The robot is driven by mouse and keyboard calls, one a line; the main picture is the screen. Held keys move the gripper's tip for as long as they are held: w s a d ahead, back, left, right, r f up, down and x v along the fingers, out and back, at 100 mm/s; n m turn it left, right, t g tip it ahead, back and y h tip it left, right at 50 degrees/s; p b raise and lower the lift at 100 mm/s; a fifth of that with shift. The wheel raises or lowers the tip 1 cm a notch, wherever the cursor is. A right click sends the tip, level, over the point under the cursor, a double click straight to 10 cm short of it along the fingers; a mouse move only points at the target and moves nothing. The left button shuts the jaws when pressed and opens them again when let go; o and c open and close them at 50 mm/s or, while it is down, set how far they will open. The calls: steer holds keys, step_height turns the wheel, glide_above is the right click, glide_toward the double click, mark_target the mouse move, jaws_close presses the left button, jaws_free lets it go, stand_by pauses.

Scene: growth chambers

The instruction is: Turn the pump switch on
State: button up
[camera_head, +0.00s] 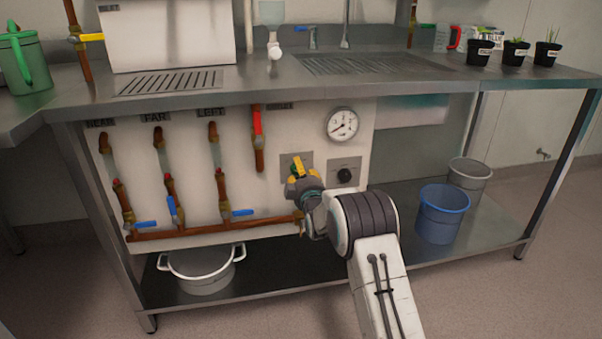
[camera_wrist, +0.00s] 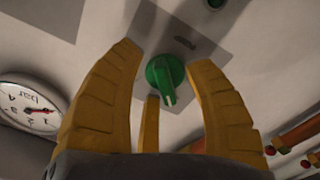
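A green rotary knob (camera_wrist: 166,76) with a raised grip bar sits on a grey square plate on the pale panel. I take it for the pump switch; the label on its plate is too blurred to read. My gripper (camera_head: 296,172) is at the panel, in front of that plate, below and left of the gauge. In the wrist view my gripper's yellow fingers (camera_wrist: 168,90) are spread around the knob, with gaps on both sides. The gripper is open and holds nothing. In the head view the gripper mostly hides the knob.
A black knob (camera_head: 344,175) on another plate is just right of my gripper. A pressure gauge (camera_head: 341,124) is above it. Pipes with blue-handled valves (camera_head: 243,212) run along the panel's left. A white pot (camera_head: 201,270) and blue bucket (camera_head: 441,214) stand on the lower shelf.

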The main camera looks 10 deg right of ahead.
jaws_close()
steer(key=shift+f, duration=0.1)
stand_by(0.4)
steer(key=m, duration=0.4)
steer(key=shift+a+f+m, duration=0.1)
steer(key=shift+f+m, duration=0.05)
steer(key=shift+m, duration=0.15)
steer(key=m, duration=0.4)
steer(key=shift+f+m, duration=0.1)
steer(key=shift+m, duration=0.2)
steer(key=m, duration=0.4)
steer(key=shift+a+f, duration=0.1)
steer(key=shift+a, duration=0.1)
steer(key=shift+a+m, duration=0.1)
steer(key=shift+m, duration=2.2)
jaws_free()
